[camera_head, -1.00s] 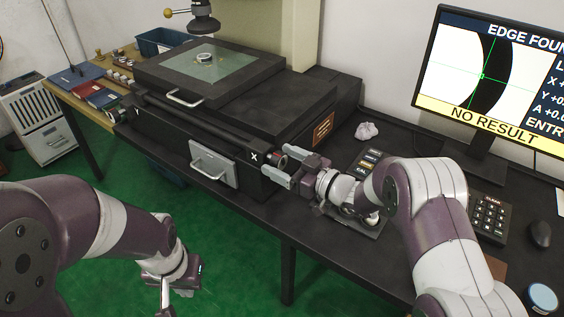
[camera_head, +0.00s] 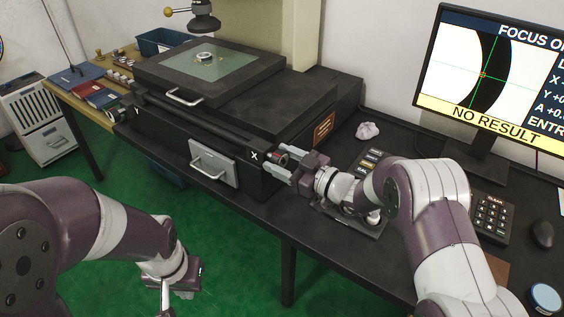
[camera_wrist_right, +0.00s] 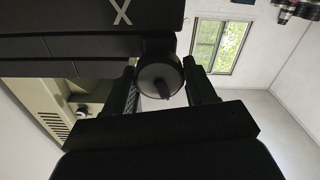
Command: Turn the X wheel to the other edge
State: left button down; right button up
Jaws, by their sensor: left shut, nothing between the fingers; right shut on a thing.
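The X wheel (camera_head: 282,157) is a dark knob on the right end of the stage's front, beside the white X. In the right wrist view the X wheel (camera_wrist_right: 160,78) shows its round end face between the two fingers. My right gripper (camera_head: 277,166) is shut on it; the fingers (camera_wrist_right: 166,88) lie on either side. The monitor (camera_head: 478,75) shows a black curved band, a green crosshair with a small orange mark at the band's left edge, "FOCUS O…" and "NO RESULT". A small ring (camera_head: 205,57) lies on the stage glass (camera_head: 222,68). My left gripper (camera_head: 166,294) is shut and empty, low at left.
A probe head (camera_head: 203,20) hangs above the stage. A pull handle (camera_head: 212,166) sticks out from the front. Green floor is free at lower left.

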jog(key=n+b, duration=0.2)
jog(key=n, duration=0.1)
jog(key=n+b, duration=0.1)
jog(key=shift+f, duration=0.25)
jog(key=n+b, duration=0.4)
jog(key=n, duration=0.1)
jog(key=shift+s+f+b, duration=0.1)
jog(key=shift+f+b, duration=0.05)
jog(key=shift+b, duration=0.25)
jog(key=shift+a+n+b, duration=0.1)
jog(key=shift+n+b, duration=1.7)
jog(key=shift+b, duration=0.05)
jog(key=o, duration=1)
jog(key=shift+s+r, duration=0.1)
jog(key=shift+r, duration=0.1)
jog(key=p+v, duration=0.1)
jog(key=v, duration=1.1)
jog(key=shift+s+d+p, duration=0.15)
jog(key=shift+d+p, duration=0.15)
jog(key=shift+p, duration=0.1)
